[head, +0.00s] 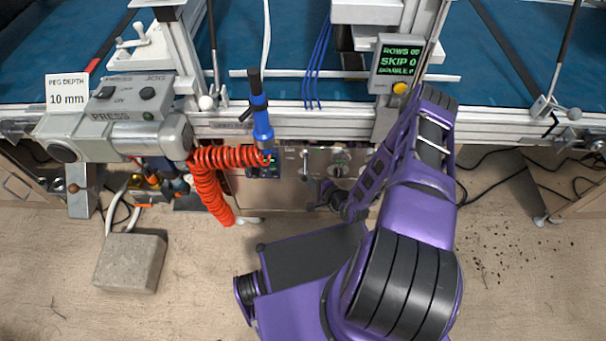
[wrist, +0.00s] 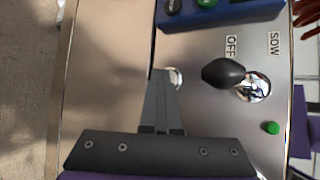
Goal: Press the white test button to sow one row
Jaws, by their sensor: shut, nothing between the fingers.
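My gripper (wrist: 160,74) is shut and empty, its fingers pointing at a steel control panel (wrist: 200,115) in the wrist view. A small pale round button (wrist: 176,77) is partly hidden just right of the fingertips; I take it for the white test button, but its colour is not certain. I cannot tell whether the tips touch it or the panel. In the head view the panel (head: 289,190) is below the machine's front rail, with my gripper (head: 322,198) in front of it.
The panel has a black lever switch (wrist: 223,72) marked OFF and SOW and a green lamp or button (wrist: 271,127). A blue box (wrist: 225,13) is close by. A red coiled hose (head: 210,185) hangs at the left. A counter display (head: 398,62) is above.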

